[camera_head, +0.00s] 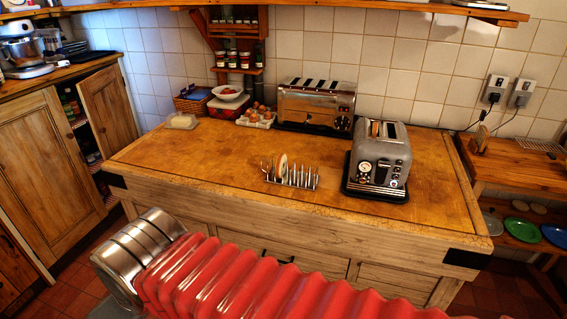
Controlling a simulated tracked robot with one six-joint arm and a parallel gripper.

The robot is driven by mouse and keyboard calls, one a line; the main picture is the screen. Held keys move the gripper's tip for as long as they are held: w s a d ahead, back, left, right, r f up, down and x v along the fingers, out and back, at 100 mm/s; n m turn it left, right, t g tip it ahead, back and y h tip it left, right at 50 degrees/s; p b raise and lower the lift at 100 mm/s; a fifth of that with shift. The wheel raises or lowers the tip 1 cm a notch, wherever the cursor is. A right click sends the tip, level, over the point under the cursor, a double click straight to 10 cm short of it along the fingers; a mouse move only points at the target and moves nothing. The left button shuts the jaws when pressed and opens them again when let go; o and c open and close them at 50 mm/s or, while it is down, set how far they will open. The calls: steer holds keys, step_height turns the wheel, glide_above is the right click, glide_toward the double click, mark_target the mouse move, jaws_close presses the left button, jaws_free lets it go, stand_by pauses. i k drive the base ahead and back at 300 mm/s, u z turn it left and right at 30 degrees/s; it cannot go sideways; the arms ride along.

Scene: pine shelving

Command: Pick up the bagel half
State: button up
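I cannot clearly make out a bagel half. A pale rounded slice (282,164) stands upright in the wire toast rack (302,181) on the wooden worktop; it is too small to tell what bread it is. Brownish edges (376,129) show at the top slots of the grey toaster (382,163), right of the rack, and are also unclear. My arm, a red bellows with a metal end, crosses the bottom of the picture, in front of the worktop and apart from the rack. My gripper's fingers do not show.
A wide steel toaster (316,106) stands at the back by the tiled wall. A carton of eggs (256,117), a white bowl (227,92) and a butter dish (182,120) stand back left. The worktop's (190,160) left and front are bare. A cupboard door (105,110) stands ajar.

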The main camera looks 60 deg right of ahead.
mark_target(282, 158)
steer(key=z, duration=0.35)
steer(key=i, duration=0.55)
steer(key=z, duration=0.75)
steer(key=i, duration=0.55)
steer(key=z, duration=0.35)
